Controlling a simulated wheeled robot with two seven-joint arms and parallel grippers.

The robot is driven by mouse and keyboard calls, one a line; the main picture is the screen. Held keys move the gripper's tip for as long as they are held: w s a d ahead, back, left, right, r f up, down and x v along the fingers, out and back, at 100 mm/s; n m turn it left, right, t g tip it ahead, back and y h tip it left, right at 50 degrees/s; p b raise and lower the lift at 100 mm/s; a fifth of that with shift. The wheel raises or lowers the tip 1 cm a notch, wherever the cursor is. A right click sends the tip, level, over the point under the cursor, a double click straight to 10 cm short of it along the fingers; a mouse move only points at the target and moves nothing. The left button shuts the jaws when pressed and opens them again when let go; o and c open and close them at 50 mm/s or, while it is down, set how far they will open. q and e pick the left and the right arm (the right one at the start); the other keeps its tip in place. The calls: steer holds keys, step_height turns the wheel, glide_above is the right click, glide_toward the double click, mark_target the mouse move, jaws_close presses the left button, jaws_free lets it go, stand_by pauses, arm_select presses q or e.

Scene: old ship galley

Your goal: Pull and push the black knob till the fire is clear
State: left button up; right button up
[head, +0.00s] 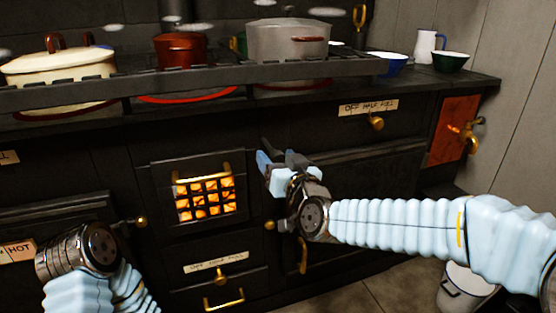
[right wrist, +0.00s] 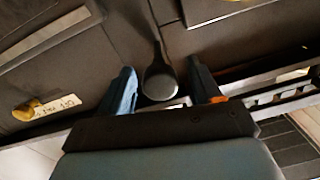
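The black knob (right wrist: 160,82), a round dark end on a stem, shows between the two fingers of my right gripper (right wrist: 164,88) in the right wrist view. The fingers are apart, with a gap on each side of the knob. In the head view my right gripper (head: 278,160) is at the stove front, right of the fire door, and largely hides the knob. The fire (head: 207,199) glows orange behind a barred grate in the fire door (head: 160,205). My left arm shows at lower left in the head view; its fingers are out of sight.
A brass knob (head: 376,123) and a brass tap (head: 466,132) stick out at right. A rail (head: 200,78) fronts the hob, which holds a cream pot (head: 60,68), a red pot (head: 181,50) and a grey pot (head: 288,40). A bucket (head: 465,288) stands on the floor.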

steer(key=v, duration=1.3)
steer(key=shift+s+p, duration=0.4)
steer(key=shift+p, duration=0.05)
steer(key=shift+d, duration=0.15)
steer(key=shift+c, duration=0.3)
